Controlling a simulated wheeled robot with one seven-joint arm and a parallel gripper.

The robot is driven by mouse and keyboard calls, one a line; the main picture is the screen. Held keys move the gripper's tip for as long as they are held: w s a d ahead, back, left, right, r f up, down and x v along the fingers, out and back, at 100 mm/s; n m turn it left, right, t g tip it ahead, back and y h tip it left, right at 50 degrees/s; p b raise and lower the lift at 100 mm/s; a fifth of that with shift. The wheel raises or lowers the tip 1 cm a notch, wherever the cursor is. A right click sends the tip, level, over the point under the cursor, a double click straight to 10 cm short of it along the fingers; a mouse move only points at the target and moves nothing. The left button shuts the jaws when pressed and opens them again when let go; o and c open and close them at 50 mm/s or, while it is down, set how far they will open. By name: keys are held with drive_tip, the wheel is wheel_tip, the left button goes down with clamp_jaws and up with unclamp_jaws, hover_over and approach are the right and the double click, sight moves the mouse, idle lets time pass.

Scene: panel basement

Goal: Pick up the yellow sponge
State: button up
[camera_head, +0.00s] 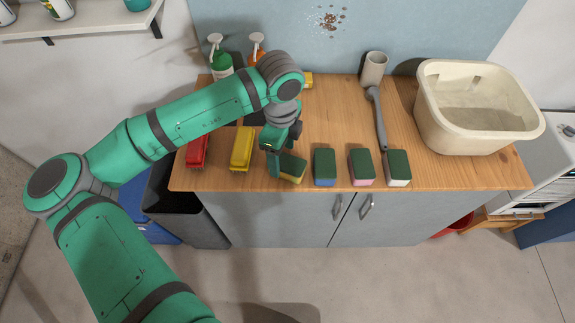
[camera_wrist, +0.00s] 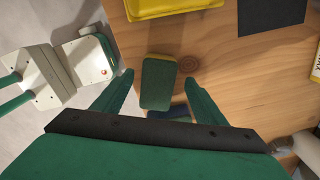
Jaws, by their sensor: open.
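The yellow sponge (camera_head: 293,168) lies near the front edge of the wooden worktop, with a dark green scouring top and a yellow body. My gripper (camera_head: 274,160) is over its left end in the head view and hides part of it. In the wrist view the yellow sponge (camera_wrist: 158,84) shows its green top and a thin yellow side, between the two spread fingers of my gripper (camera_wrist: 159,77). The gripper is open, and I see no clear contact. The height of the fingers over the sponge is hard to tell.
Blue (camera_head: 325,168), pink (camera_head: 362,167) and white (camera_head: 398,169) green-topped sponges stand in a row to the right. A yellow brush (camera_head: 242,148) and a red brush (camera_head: 197,151) lie left. A cream tub (camera_head: 475,140) and a grey-handled brush (camera_head: 378,110) are further right.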

sight(282, 161)
drive_tip(key=shift+s+a+f, duration=0.1)
drive_tip(key=shift+f, duration=1.65)
drive_tip(key=c, duration=1.2)
drive_tip(key=shift+r, duration=0.15)
drive_tip(key=shift+r, duration=0.25)
wheel_tip(282, 161, up, 2)
drive_tip(key=shift+r, duration=0.1)
drive_tip(key=s+a+r, duration=0.7)
drive_tip(key=s+r, duration=0.3)
drive_tip(key=s, duration=0.2)
